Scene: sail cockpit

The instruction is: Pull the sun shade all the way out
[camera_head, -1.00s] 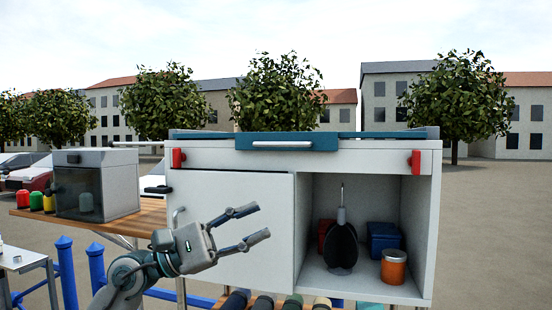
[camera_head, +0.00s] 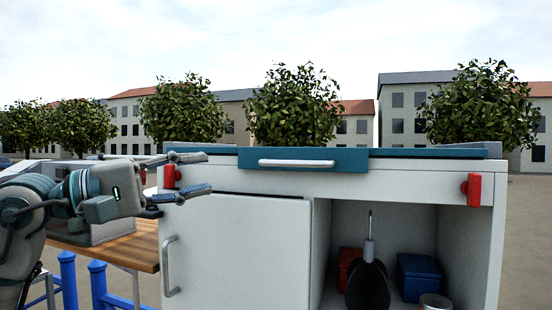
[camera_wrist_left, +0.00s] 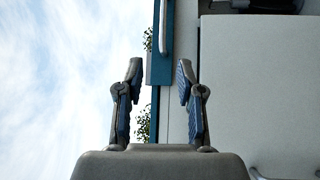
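The sun shade (camera_head: 346,158) shows as a teal bar with a white handle (camera_head: 296,163) along the top front edge of the white cabinet (camera_head: 250,250). In the left wrist view the teal bar (camera_wrist_left: 161,70) and its pale handle (camera_wrist_left: 163,28) run upward, beyond and between the fingertips. My left gripper (camera_head: 209,172) is open and empty, left of the handle and in front of the cabinet's upper left corner. Its two fingers also show apart in the left wrist view (camera_wrist_left: 159,70). It does not touch the handle. My right gripper is not in view.
Red latches sit at the cabinet's upper left (camera_head: 171,177) and upper right (camera_head: 472,189). The cabinet's left door (camera_head: 240,250) is shut, with a grey handle. The right compartment holds a dark pointed object (camera_head: 368,286) and a blue box (camera_head: 418,277). A wooden counter (camera_head: 135,250) lies left.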

